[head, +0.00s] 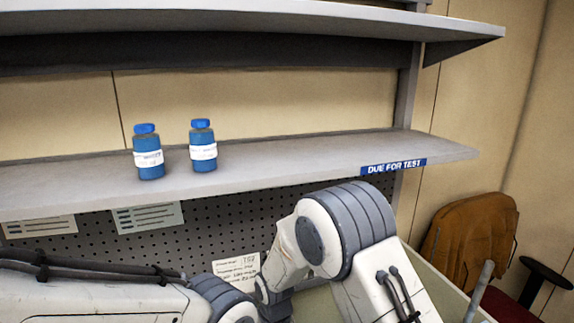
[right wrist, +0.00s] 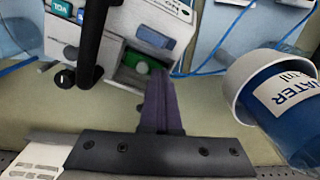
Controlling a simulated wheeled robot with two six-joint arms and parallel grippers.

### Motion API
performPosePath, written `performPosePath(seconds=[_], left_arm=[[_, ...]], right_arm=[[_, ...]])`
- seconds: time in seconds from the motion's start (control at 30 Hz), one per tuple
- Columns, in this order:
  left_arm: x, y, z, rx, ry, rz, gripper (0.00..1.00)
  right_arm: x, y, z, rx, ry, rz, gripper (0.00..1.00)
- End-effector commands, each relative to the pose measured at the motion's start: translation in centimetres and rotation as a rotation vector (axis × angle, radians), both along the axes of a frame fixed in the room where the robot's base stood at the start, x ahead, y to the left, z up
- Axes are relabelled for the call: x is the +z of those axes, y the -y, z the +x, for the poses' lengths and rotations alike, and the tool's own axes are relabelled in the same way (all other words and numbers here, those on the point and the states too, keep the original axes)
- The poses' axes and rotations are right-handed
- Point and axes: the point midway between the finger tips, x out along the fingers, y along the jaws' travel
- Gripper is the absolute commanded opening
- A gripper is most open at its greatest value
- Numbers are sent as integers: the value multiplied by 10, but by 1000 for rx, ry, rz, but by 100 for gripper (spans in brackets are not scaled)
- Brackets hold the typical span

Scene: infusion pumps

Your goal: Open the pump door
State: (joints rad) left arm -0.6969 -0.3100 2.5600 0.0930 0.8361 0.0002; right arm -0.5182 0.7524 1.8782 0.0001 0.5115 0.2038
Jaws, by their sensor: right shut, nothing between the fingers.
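The white pump (right wrist: 150,25) shows in part at the top of the right wrist view, with coloured keys at its left. A recess (right wrist: 140,68) in its lower right holds something green. A thick black bar (right wrist: 92,40) crosses in front of its left part; whether it belongs to the door I cannot tell. My right gripper (right wrist: 158,82) is shut and empty, its fingertips close to the recess; whether they touch the pump is unclear. In the head view the pump is not visible, and my arms fill the lower part. My left gripper is not in view.
A blue bottle with a white label reading WATER (right wrist: 283,95) stands close at the right of the right wrist view. Blue cables (right wrist: 222,45) run behind. Two blue bottles (head: 149,158) (head: 203,150) stand on the middle shelf (head: 270,170).

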Motion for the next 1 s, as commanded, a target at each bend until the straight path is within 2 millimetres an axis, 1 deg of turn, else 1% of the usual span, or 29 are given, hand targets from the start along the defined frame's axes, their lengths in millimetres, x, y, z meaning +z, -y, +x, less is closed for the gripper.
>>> performPosePath(seconds=[0.2, 0.43, 0.83, 1.0], left_arm=[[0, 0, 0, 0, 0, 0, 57], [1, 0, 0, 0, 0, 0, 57], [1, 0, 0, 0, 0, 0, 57], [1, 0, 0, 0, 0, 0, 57]], right_arm=[[-1, -2, 8, 0, 3, 1, 0], [-1, -4, 14, 0, 1, 0, 0], [-1, -4, 13, 0, 1, 0, 0], [0, -2, 8, 0, 1, 0, 0]])
